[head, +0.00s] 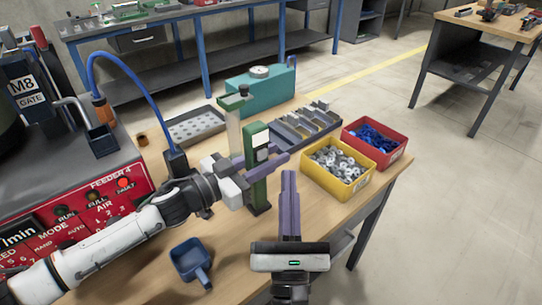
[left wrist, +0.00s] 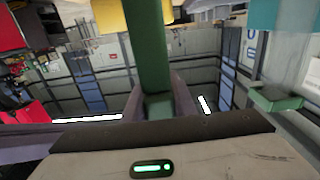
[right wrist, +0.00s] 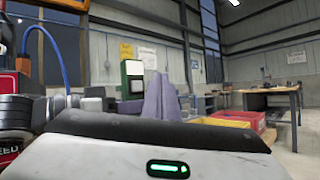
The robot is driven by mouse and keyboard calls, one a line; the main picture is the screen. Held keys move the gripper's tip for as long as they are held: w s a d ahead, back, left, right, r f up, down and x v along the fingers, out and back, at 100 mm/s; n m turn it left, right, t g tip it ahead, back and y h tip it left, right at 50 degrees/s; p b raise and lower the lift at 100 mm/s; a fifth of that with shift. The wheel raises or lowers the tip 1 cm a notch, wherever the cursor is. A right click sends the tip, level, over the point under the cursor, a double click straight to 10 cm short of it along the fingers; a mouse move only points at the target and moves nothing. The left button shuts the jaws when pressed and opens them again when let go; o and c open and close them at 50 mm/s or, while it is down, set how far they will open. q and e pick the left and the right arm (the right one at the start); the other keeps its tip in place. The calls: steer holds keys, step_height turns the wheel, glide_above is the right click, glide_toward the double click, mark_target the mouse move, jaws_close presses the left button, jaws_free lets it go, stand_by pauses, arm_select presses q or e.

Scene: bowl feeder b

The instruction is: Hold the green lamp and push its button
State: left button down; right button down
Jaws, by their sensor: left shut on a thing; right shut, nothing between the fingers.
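The green lamp (head: 257,188) stands upright as a tall slim green body with a pale panel near its top, over the table. My left gripper (head: 266,168) is shut on its middle. In the left wrist view the lamp (left wrist: 147,45) runs between the two purple fingers.
A yellow bin (head: 355,187) of metal parts and a red bin (head: 397,155) of blue parts stand to the right. A grey slotted tray (head: 284,136) and a teal box (head: 278,98) are behind. A blue scoop (head: 190,262) lies in front. The feeder panel (head: 95,205) is at left.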

steer(key=shift+s+d, duration=0.4)
steer(key=shift+s, duration=0.2)
arm_select(q)
steer(key=c, duration=1.4)
jaws_free()
steer(key=shift+o, duration=0.2)
